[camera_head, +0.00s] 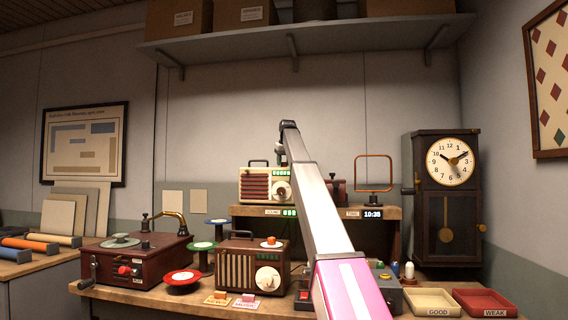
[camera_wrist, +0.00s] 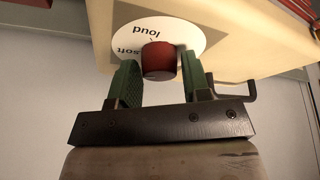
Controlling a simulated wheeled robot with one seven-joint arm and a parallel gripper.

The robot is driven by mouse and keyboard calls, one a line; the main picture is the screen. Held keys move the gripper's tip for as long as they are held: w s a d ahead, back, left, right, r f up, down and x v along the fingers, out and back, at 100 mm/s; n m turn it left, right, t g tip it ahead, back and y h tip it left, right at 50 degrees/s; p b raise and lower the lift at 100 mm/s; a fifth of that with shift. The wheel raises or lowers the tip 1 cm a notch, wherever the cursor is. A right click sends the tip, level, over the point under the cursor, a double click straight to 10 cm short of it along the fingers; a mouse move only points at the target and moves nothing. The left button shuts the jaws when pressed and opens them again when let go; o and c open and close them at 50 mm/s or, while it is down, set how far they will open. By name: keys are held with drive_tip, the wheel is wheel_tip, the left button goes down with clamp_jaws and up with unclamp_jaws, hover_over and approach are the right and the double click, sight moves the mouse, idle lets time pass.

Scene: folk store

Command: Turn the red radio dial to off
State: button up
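A cream radio (camera_head: 252,184) with a red grille stands on the raised shelf in the head view. Its white dial (camera_head: 283,188) is on the right of its front. In the wrist view the dial plate (camera_wrist: 120,40) appears upside down, with "soft" and "loud" on it and a red knob (camera_wrist: 158,62) in its middle. My gripper (camera_wrist: 160,75) shows green fingers, one to each side of the knob in the picture. They look spread, with no clear contact. In the head view my gripper (camera_head: 281,156) is small, just above the radio.
A dark red object (camera_head: 337,190), partly hidden by my arm, stands right of the cream radio. A wire loop (camera_head: 374,172) stands further right, a clock (camera_head: 446,200) beyond. Below are a brown radio (camera_head: 236,258), a record player (camera_head: 130,262) and trays. The cream radio has a black handle (camera_wrist: 250,92).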

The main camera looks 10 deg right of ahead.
drive_tip(key=c, duration=0.5)
drive_tip(key=shift+n, duration=0.3)
drive_tip(key=n+y, duration=0.1)
drive_tip(key=n, duration=0.2)
drive_tip(key=n+g+y, duration=0.1)
drive_tip(key=n, duration=0.2)
drive_tip(key=shift+w+d, duration=0.1)
drive_tip(key=n+g+y, duration=0.1)
drive_tip(key=n, duration=0.2)
drive_tip(key=shift+n, duration=0.4)
drive_tip(key=shift+n+g+y, duration=0.4)
drive_tip(key=shift+n+g, duration=0.3)
drive_tip(key=shift+n, duration=1.2)
drive_tip(key=o, duration=0.9)
